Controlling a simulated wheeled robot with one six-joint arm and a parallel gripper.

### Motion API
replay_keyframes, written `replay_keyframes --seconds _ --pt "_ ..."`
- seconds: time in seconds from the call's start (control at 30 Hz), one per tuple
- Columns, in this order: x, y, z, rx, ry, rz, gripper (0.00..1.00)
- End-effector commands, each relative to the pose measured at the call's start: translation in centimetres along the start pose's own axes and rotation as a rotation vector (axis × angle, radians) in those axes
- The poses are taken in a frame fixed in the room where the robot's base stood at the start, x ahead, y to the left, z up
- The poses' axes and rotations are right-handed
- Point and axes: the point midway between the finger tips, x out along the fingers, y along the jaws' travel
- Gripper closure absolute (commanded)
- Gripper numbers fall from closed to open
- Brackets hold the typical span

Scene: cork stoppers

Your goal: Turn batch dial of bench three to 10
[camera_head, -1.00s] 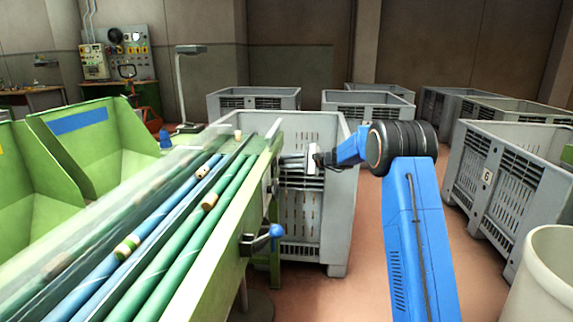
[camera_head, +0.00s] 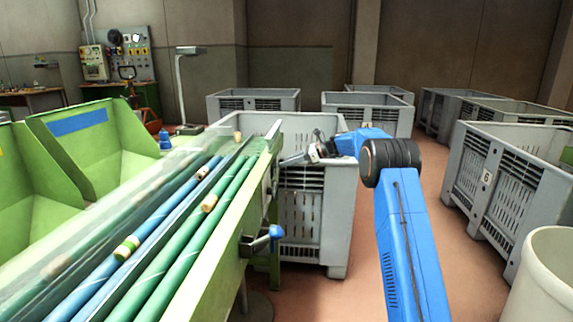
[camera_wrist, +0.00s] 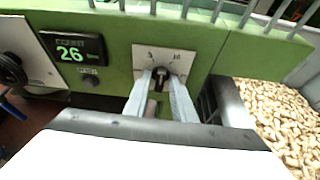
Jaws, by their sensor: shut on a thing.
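The batch dial (camera_wrist: 160,76) is a small dark knob on a pale plate (camera_wrist: 180,60) on the green bench front in the wrist view. The plate carries the marks 5 at left and 10 at right. My gripper (camera_wrist: 161,80) is shut on the dial, with one finger on each side of it. The fingers hide much of the knob, so I cannot tell its exact setting. In the head view my gripper (camera_head: 297,157) is at the right side of the green bench (camera_head: 225,240), and the dial is hidden.
A display (camera_wrist: 73,49) reading 26 and a small dark knob (camera_wrist: 88,81) sit left of the dial. A crate of corks (camera_wrist: 275,115) stands at the right. A blue-ended lever (camera_head: 276,232) sticks out from the bench. Grey crates (camera_head: 495,175) stand at the right.

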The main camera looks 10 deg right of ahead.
Motion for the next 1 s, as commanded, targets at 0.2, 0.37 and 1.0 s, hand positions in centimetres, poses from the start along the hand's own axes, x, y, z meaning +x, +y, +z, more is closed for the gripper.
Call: replay_keyframes --seconds 0.2,0.37,1.0 --pt "0.03 -0.26 -0.25 0.176 0.000 0.074 0.99" --pt "0.03 -0.34 -0.23 0.285 0.000 0.117 0.99" --pt "0.01 -0.41 -0.17 0.455 -0.001 0.187 0.99"
